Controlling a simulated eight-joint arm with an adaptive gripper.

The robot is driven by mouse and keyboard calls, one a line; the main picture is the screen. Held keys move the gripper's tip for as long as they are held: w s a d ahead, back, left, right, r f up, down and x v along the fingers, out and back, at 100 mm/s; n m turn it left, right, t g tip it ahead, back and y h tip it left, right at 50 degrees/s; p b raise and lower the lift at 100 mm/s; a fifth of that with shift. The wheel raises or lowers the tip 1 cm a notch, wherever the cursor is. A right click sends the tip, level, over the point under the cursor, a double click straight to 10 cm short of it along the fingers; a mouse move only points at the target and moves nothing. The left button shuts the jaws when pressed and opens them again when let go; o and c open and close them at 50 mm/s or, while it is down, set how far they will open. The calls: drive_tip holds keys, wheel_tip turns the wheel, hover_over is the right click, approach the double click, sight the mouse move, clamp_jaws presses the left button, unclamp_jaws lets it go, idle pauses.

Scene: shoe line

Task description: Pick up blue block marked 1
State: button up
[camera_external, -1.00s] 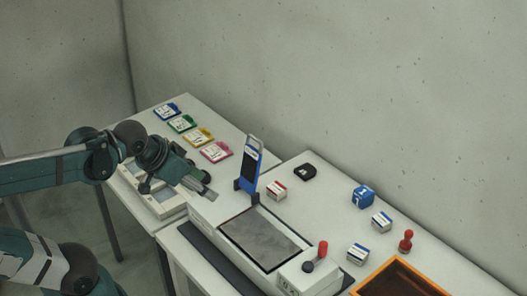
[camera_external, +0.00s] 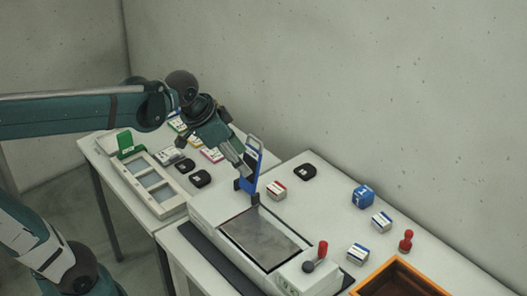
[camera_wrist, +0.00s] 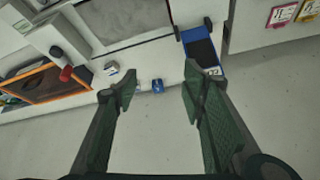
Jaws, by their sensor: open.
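A blue block (camera_external: 363,195) stands on the right table, towards its back edge. A white mark shows on it, too small to read. It looks like the small blue block (camera_wrist: 157,86) in the wrist view, far off between my fingers. My gripper (camera_external: 243,170) is high over the left part of the work area, in front of the upright blue holder, well to the left of the block. In the wrist view my gripper (camera_wrist: 159,80) has its fingers spread apart with nothing held between them.
The upright blue holder (camera_external: 253,160) stands close to my gripper. White blocks with red (camera_external: 276,191) and blue stripes (camera_external: 381,222), a red stamp (camera_external: 406,241), a black piece (camera_external: 304,172) and an orange-rimmed tray (camera_external: 392,262) share the right table. Colored cards lie on the left table.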

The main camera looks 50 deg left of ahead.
drive_tip(key=w+d+m+g+h, duration=0.1)
drive_tip(key=w+d+m+g, duration=0.2)
drive_tip(key=w, duration=1)
drive_tip(key=m+g+h+p, duration=0.2)
drive_tip(key=m+g+h, duration=0.1)
drive_tip(key=m, duration=0.9)
hover_over(365, 192)
drive_tip(key=a, duration=0.2)
drive_tip(key=f, duration=1.9)
drive_tip(key=shift+s+d+f, duration=0.1)
drive_tip(key=shift+s+f, duration=0.1)
drive_tip(key=shift+f, duration=0.15)
drive_tip(key=shift+w+d+f, duration=0.15)
drive_tip(key=shift+w+f, duration=0.2)
drive_tip(key=shift+f, duration=0.35)
drive_tip(key=shift+f, duration=2.3)
